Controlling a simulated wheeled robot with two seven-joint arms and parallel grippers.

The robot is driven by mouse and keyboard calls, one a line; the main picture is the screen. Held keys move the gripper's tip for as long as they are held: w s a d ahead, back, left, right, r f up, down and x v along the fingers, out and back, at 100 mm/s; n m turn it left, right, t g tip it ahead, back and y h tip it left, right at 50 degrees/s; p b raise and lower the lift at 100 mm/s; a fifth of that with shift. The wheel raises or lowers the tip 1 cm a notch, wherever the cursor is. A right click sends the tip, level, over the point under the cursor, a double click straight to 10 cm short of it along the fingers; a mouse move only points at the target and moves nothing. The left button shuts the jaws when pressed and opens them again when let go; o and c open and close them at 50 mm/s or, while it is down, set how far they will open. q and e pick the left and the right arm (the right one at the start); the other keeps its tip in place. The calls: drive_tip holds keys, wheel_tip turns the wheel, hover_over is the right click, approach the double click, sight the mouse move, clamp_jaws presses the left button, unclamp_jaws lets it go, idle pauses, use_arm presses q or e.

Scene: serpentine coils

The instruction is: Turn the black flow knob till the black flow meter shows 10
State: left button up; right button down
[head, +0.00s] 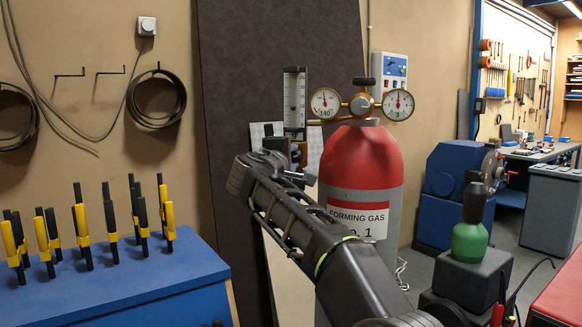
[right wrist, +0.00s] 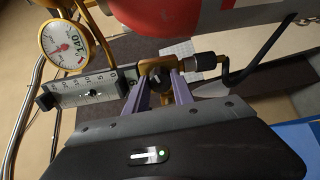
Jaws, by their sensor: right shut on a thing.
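The flow meter (head: 295,100) is an upright, clear scaled tube with black ends, left of the gauges in the head view. In the right wrist view the flow meter (right wrist: 78,91) lies sideways with its number scale showing. A small dark mark sits near mid-scale; I cannot read its value surely. My right gripper (right wrist: 161,80) has its two purple fingers shut on the black flow knob (right wrist: 157,71), at the zero end of the meter. In the head view my right gripper (head: 284,150) is just below the meter, and my arm hides the knob. My left gripper is not in view.
A red-topped forming gas cylinder (head: 362,165) stands right behind my arm, with two round gauges (head: 325,103) (head: 397,104) on its regulator. A blue bench (head: 110,285) with several black-and-yellow clamps is at left. A green bottle (head: 469,240) stands at right.

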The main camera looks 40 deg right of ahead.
drive_tip(key=shift+f+m+b, duration=0.1)
drive_tip(key=shift+m+b, duration=0.25)
drive_tip(key=shift+m, duration=0.25)
drive_tip(key=c, duration=1.1)
unclamp_jaws()
drive_tip(key=shift+a, duration=0.1)
drive_tip(key=b+v, duration=0.2)
drive_tip(key=v, duration=0.5)
drive_tip(key=shift+s+a+b, duration=0.2)
drive_tip(key=shift+s+b, duration=0.05)
drive_tip(key=shift+b, duration=0.15)
